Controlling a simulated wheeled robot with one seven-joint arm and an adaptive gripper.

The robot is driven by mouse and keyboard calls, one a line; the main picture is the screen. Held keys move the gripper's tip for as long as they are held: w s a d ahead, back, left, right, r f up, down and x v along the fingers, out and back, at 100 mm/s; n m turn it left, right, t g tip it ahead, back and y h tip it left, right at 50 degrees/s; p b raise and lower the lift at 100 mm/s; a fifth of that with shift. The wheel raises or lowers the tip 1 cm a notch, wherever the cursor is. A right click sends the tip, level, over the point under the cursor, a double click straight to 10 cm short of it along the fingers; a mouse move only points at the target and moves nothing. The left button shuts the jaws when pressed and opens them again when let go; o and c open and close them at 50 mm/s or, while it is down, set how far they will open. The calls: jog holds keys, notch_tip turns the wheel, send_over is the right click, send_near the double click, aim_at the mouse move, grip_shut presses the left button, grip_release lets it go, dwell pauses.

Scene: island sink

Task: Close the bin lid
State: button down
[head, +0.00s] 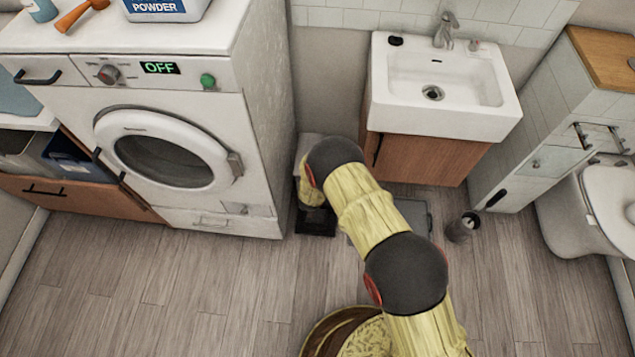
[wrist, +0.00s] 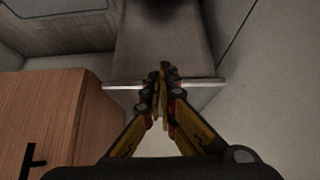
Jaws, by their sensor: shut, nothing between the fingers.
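The bin (head: 304,150) is a narrow pale thing between the washing machine and the sink cabinet in the head view. My arm hides most of it. In the wrist view a grey panel with a light rim (wrist: 120,86) lies beyond my fingers, and I take it as part of the bin. How far the lid stands open is hidden. My gripper (wrist: 163,72) is shut and empty, its fingertips in front of the rim. I cannot tell whether they touch it. In the head view the gripper is mostly hidden behind my wrist.
The washing machine (head: 150,140) stands close on the left. The wooden sink cabinet (head: 425,158) is close on the right and also shows in the wrist view (wrist: 55,120). A toilet brush holder (head: 461,229) stands on the floor to the right. The floor at front left is clear.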

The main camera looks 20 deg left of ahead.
jog(key=shift+s+f+t+b, duration=0.1)
jog(key=shift+f+t+b, duration=0.2)
jog(key=shift+f+b, duration=0.4)
jog(key=shift+s+f, duration=0.1)
